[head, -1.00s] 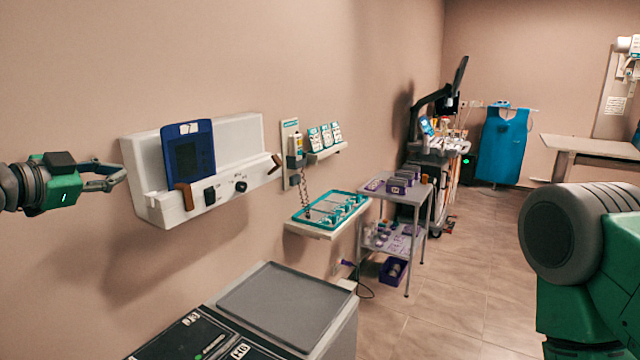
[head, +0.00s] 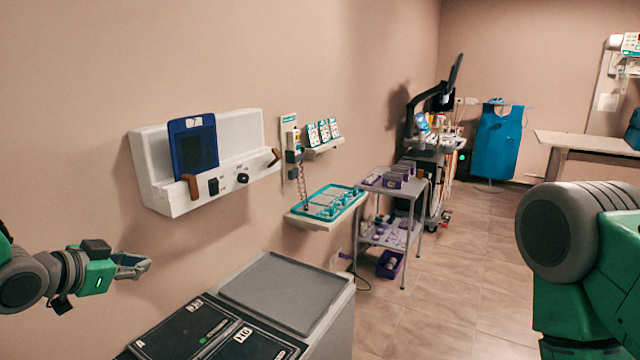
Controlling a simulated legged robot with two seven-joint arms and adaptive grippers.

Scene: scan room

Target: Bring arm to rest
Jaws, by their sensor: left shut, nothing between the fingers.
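My left gripper (head: 132,266) is shut and empty at the lower left of the head view. It hangs in free air in front of the wall, below the white wall unit (head: 160,200) and left of the grey cabinet. A blue cassette (head: 194,147) stands upright in the wall unit between brown clips, apart from the gripper. My right arm shows only as a large green and grey link at the right edge; its gripper is out of view.
A grey cabinet (head: 280,290) with dark panels on top stands below the gripper's right. A shelf with a teal tray (head: 328,202) is on the wall. A trolley (head: 412,190), a blue apron (head: 497,142) and a table (head: 580,142) stand farther back. Floor at centre right is clear.

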